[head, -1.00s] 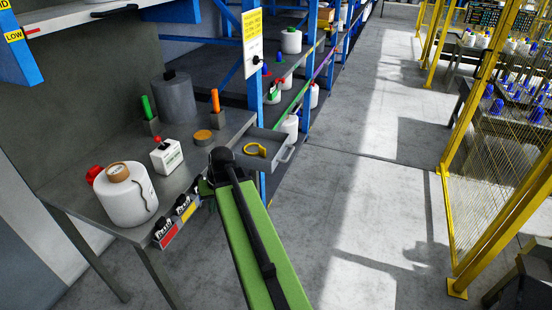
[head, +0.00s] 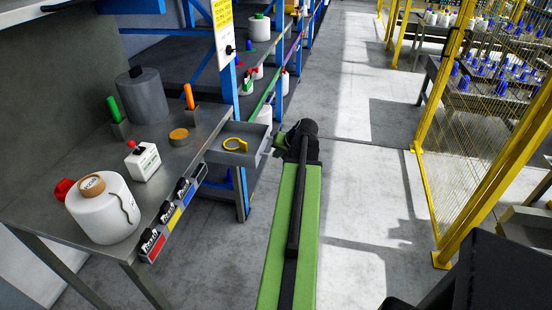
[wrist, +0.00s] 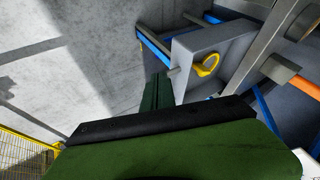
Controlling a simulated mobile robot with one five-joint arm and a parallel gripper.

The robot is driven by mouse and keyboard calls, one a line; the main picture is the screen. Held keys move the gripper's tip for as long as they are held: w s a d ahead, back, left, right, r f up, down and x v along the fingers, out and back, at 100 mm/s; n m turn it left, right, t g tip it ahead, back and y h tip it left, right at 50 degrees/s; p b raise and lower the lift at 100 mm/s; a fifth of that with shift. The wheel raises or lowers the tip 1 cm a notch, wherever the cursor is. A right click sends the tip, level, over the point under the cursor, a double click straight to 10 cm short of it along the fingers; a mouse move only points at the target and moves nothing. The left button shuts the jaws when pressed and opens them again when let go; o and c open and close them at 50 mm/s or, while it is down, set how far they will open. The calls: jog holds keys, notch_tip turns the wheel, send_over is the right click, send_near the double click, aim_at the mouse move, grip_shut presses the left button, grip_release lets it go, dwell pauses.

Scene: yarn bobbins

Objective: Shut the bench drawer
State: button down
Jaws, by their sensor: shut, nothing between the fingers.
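The grey bench drawer (head: 257,156) stands open, pulled out from the far right end of the bench (head: 75,195), with a yellow ring (head: 235,144) lying in it. It also shows in the wrist view (wrist: 190,48), with the yellow ring (wrist: 208,65) near its rim. My gripper (head: 279,143) is just to the right of the drawer's front, at about its height. In the wrist view its dark green fingers (wrist: 157,91) are together and empty, close by the drawer's front. I cannot tell whether they touch it.
A blue rack post (head: 227,75) rises behind the drawer. A yellow fence (head: 480,130) stands right; the floor between is clear.

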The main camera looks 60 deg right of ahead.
aim_at(259, 161)
jog(key=w+f+b, duration=0.1)
jog(key=w, duration=0.1)
jog(key=w+f+b, duration=0.1)
jog(key=w+f, duration=0.1)
jog(key=w+f+b, duration=0.1)
jog(key=w+f, duration=0.1)
jog(key=w, duration=0.1)
jog(key=shift+d, duration=0.15)
